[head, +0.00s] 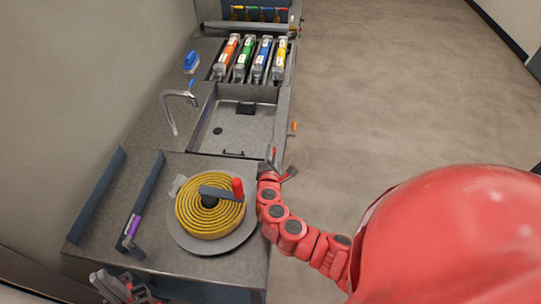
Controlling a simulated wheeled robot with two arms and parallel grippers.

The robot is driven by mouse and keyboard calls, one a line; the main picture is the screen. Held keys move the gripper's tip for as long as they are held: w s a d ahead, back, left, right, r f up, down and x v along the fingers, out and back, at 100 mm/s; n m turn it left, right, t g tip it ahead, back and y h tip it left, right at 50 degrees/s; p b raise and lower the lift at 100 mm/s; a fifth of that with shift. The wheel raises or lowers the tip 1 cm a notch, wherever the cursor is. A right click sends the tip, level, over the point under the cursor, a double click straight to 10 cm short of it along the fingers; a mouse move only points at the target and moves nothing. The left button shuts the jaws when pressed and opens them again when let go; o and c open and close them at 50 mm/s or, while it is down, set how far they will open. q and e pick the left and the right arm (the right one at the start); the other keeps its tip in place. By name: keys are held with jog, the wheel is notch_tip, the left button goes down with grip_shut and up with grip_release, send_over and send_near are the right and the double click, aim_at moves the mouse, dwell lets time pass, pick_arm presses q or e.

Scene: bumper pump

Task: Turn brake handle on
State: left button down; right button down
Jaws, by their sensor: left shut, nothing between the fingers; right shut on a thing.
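My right gripper (275,168) is at the right edge of the counter, beside the hose reel. It is shut on what seems to be the brake handle, a small part mostly hidden by the fingers; a bit of red shows there. The hose reel (184,222) holds a coiled yellow hose (215,228) and has a dark crank with a red knob (238,189) on top. My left gripper (117,288) is at the bottom left, below the counter's front edge, shut and empty.
A dark bar with a purple grip (135,225) lies left of the reel. Behind are a sink (205,142), a tap (171,108), a blue brush (191,62) and several coloured cartridges (245,58). An orange handle (294,127) sticks out at the right edge. The floor (390,90) is clear.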

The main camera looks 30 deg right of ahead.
jog(key=c, duration=1.1)
grip_release()
jog(key=b+v, duration=0.3)
jog(key=v, duration=0.7)
jog(key=shift+s+a+f, duration=0.15)
jog(key=shift+s+a, duration=0.05)
jog(key=v, duration=0.1)
jog(key=p+v, duration=0.1)
jog(key=v, duration=0.3)
jog(key=shift+a+r+p, duration=0.15)
jog(key=shift+r+p, duration=0.15)
jog(key=shift+s+a+p, duration=0.35)
jog(key=shift+s+p, duration=0.05)
jog(key=shift+s, duration=0.4)
